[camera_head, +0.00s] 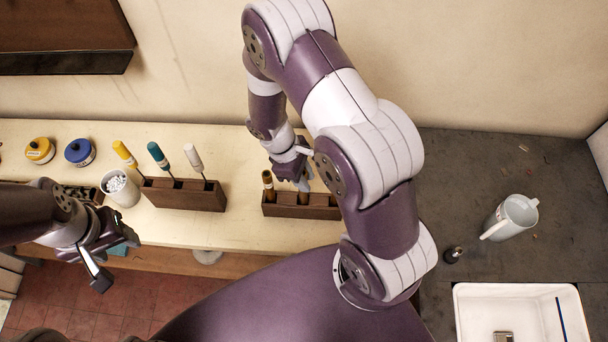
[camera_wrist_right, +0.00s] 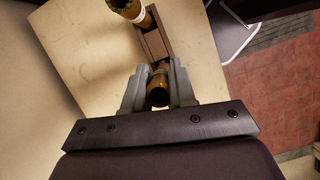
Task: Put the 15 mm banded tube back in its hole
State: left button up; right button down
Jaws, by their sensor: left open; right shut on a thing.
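My right gripper (camera_head: 303,186) is shut on a brass-coloured tube, seen end-on between its fingers in the right wrist view (camera_wrist_right: 158,92). The gripper is at the dark wooden block (camera_head: 285,211), whose other end and dark recess show in the wrist view (camera_wrist_right: 155,45). I cannot tell whether the held tube's lower end is in a hole or above it. Another banded brass tube (camera_head: 268,184) stands upright at the block's left end. My left gripper (camera_head: 116,258) is open and empty at the bench's front edge.
A second wooden block (camera_head: 185,195) holds yellow, teal and white-handled tools. A white cup (camera_head: 122,190), a yellow tin (camera_head: 40,150) and a blue tin (camera_head: 79,152) stand further left. A white jug (camera_head: 512,217) and a white tray (camera_head: 520,290) are on the right.

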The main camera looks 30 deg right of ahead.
jog(key=shift+f+b, duration=0.55)
jog(key=shift+f, duration=0.25)
jog(key=c, duration=0.8)
grip_release()
jog(key=shift+c, duration=0.2)
jog(key=shift+r, duration=0.1)
jog(key=b+v, duration=0.1)
jog(key=v, duration=1.1)
jog(key=shift+w+r, duration=0.15)
jog(key=shift+r, duration=0.15)
jog(key=shift+a, duration=0.1)
